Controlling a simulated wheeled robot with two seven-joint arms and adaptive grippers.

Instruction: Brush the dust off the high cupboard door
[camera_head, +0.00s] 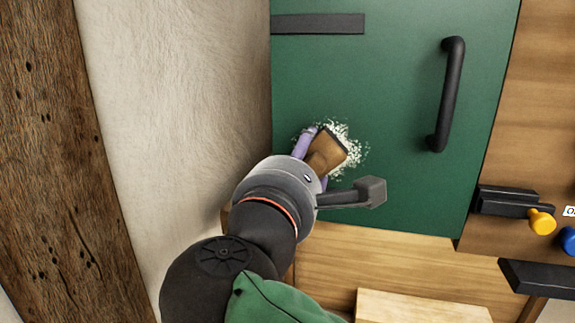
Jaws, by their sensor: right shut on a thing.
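The green cupboard door (400,60) fills the upper middle, with a black bar handle (446,95) on its right side. A patch of pale, speckled dust (353,140) is on the lower left part of the door. My right gripper (314,160) is shut on a brown brush (327,151) and holds it up at the dust patch. The brush covers part of the patch, and dust shows around its top and right. The bristles are hidden, so I cannot tell whether they touch the door. My left gripper is not in view.
A rough pale wall (165,110) and a dark wooden post (50,150) stand left of the door. A dark strip (318,23) crosses the door's upper left. Black fittings with a yellow knob (541,221) and a blue knob (569,240) are at lower right. Wooden boards run below.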

